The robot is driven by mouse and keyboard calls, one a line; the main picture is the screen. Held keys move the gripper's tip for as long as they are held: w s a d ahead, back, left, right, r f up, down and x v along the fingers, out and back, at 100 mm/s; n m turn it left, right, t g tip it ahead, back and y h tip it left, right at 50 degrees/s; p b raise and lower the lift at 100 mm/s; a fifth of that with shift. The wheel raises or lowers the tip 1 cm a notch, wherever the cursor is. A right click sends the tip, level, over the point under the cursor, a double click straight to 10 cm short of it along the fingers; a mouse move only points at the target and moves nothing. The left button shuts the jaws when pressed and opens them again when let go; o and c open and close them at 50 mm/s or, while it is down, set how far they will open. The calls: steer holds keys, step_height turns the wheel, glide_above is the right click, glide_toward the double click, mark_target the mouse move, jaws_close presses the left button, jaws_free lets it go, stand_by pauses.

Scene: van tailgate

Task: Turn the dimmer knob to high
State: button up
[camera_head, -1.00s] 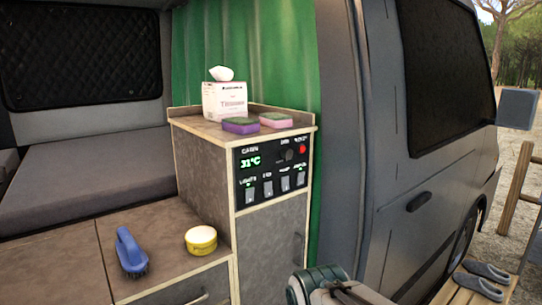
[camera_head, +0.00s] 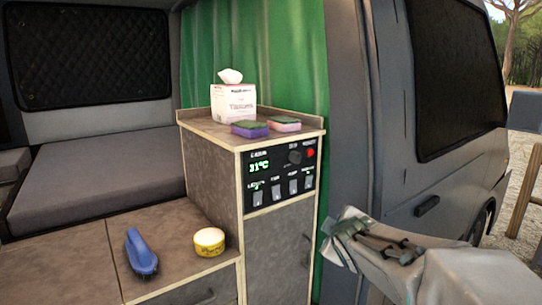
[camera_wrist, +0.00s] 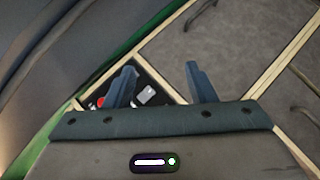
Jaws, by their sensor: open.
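The dimmer knob (camera_head: 295,157) is a small dark round knob at the upper right of the black control panel (camera_head: 268,201), left of a red button (camera_head: 310,153). Its pointer setting is too small to read. My gripper (camera_head: 340,232) is right of and below the panel in the head view, apart from it. In the wrist view my gripper (camera_wrist: 161,67) has its two fingers spread with nothing between them. Part of the panel (camera_wrist: 152,82) shows around the left finger, with the red button (camera_wrist: 100,102) and a pale switch (camera_wrist: 147,95). I cannot make out the knob there.
A tissue box (camera_head: 233,101) and two sponges (camera_head: 249,129) (camera_head: 284,124) sit on the cabinet top. A blue brush (camera_head: 141,252) and a yellow tin (camera_head: 208,242) are on the lower counter. The van's side stands right of the cabinet and green curtain (camera_head: 255,45).

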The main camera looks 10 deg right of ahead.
mark_target(298, 158)
steer(key=w+d+r+n+t+y+p, duration=0.1)
steer(key=w+r+n+t+y, duration=0.15)
steer(key=r+n+y, duration=0.6)
steer(key=w+d+r+n+t+y+p, duration=0.1)
steer(key=w+d+r+n+t+y, duration=0.15)
steer(key=n, duration=1.15)
steer(key=shift+h, duration=0.3)
steer(key=p+x, duration=0.1)
steer(key=x, duration=0.3)
steer(key=p+x, duration=0.2)
steer(key=x, duration=0.3)
steer(key=p+x, duration=0.1)
steer(key=x, duration=0.4)
steer(key=shift+a+f, duration=0.15)
steer(key=shift+a, duration=0.25)
steer(key=c, duration=1)
